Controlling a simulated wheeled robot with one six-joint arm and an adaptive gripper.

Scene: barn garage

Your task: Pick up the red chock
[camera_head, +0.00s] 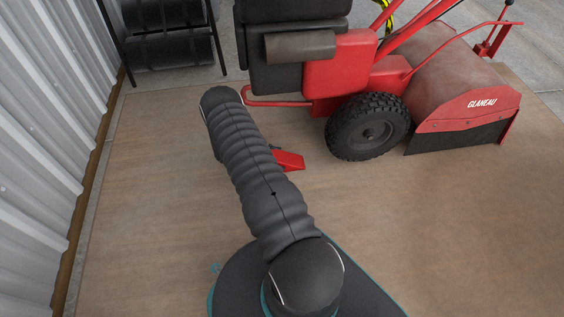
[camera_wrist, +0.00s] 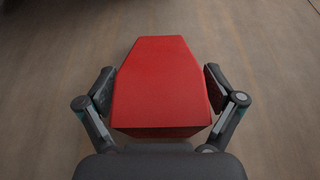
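The red chock (camera_wrist: 161,82) is a wedge with a narrower far end and a dark near face. In the head view, part of the chock (camera_head: 290,160) shows on or just above the wooden floor, left of the machine's wheel, with its left part hidden by my arm. My gripper (camera_wrist: 160,90) has one finger on each side of the chock, with the pads very close to its sides. I cannot tell whether both pads press on it. In the head view my gripper is mostly hidden behind my arm.
A red and black machine (camera_head: 340,70) marked GLANEAU stands at the upper right, its black tyre (camera_head: 367,127) near the chock. A black rack (camera_head: 170,35) is at the upper left, beside a corrugated wall (camera_head: 45,130). The floor (camera_head: 440,220) at right is clear.

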